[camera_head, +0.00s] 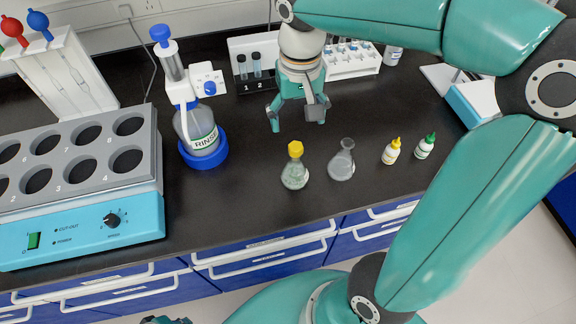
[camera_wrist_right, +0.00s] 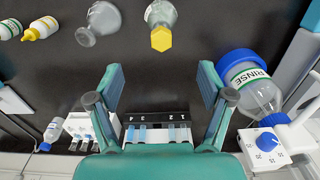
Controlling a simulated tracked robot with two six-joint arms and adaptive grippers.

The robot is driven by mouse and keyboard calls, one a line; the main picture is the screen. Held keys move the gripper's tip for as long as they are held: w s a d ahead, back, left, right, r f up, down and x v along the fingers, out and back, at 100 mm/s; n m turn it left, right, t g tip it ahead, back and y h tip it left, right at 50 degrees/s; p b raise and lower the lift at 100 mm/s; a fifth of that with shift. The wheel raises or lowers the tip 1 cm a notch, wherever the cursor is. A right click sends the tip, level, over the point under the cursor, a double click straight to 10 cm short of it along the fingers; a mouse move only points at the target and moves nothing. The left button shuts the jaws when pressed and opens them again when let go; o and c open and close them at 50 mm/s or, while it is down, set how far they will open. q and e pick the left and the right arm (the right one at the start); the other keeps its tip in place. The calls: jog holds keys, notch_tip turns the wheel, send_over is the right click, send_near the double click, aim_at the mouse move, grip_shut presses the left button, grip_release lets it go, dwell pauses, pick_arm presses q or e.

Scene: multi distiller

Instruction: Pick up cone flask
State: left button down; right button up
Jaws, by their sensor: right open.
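A cone flask with a yellow cap (camera_head: 294,176) stands upright on the black bench near its front edge. A second cone flask (camera_head: 342,164), clear and without a cap, stands just to its right. In the right wrist view the capped flask (camera_wrist_right: 161,16) and the uncapped flask (camera_wrist_right: 99,22) are at the top, beyond the fingertips. My right gripper (camera_head: 298,116) points down, open and empty, above the bench behind the capped flask; it also shows in the wrist view (camera_wrist_right: 161,72). A small dark and teal part at the head view's bottom edge may be my left gripper.
A rinse bottle with a blue base (camera_head: 204,152) stands left of the flasks, beside a grey block heater (camera_head: 80,170). Yellow-capped (camera_head: 391,151) and green-capped (camera_head: 425,147) bottles stand to the right. Vial racks (camera_head: 352,62) are at the back. The bench between racks and flasks is clear.

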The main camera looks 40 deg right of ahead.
aim_at(297, 146)
notch_tip(297, 146, down, 10)
jog(key=shift+s+r, duration=0.1)
jog(key=shift+s, duration=0.05)
jog(key=shift+w+a+f+p, duration=0.1)
jog(key=shift+w+f+p, duration=0.1)
jog(key=shift+f, duration=1.15)
jog(key=shift+w+a+f+p, duration=0.1)
jog(key=shift+f+p, duration=0.1)
jog(key=shift+f, duration=1.15)
jog(key=c, duration=1.4)
jog(key=shift+d+r, duration=0.1)
jog(key=shift+r, duration=0.05)
notch_tip(297, 146, up, 20)
